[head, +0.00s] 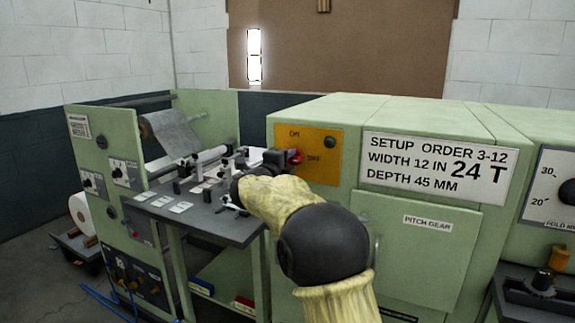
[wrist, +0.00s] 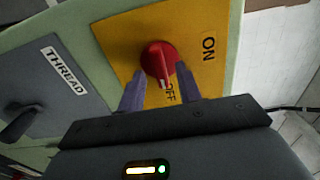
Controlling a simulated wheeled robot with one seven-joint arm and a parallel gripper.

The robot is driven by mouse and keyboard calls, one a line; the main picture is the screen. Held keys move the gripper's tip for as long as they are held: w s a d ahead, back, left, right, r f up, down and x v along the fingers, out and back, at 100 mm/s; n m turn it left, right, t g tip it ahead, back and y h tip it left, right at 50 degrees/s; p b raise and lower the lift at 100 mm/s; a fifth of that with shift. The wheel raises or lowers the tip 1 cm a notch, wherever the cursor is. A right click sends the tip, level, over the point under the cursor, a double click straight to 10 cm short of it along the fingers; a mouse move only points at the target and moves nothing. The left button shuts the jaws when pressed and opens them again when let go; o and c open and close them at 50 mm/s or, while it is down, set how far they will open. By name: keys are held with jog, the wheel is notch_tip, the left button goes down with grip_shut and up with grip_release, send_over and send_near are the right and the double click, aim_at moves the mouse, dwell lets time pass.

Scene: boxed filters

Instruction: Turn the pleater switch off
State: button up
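In the wrist view the red knob (wrist: 158,58) shows clearly. Its white mark points down, close to the OFF label (wrist: 170,94) and away from the ON label (wrist: 208,47). My gripper (wrist: 160,82) is at the knob, its two fingers apart, one on each side of the knob's lower part. I cannot tell whether either finger touches it. In the head view my arm hides part of the gripper.
A grey THREAD plate (wrist: 50,85) with a dark lever is beside the yellow panel in the wrist view. The grey work table (head: 205,225) with small fittings is left of my arm. A pitch gear door (head: 425,250) is at right.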

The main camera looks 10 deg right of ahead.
jog(key=b+v, duration=0.1)
jog(key=v, duration=1.6)
jog(key=shift+s, duration=0.15)
jog(key=shift+a, duration=0.1)
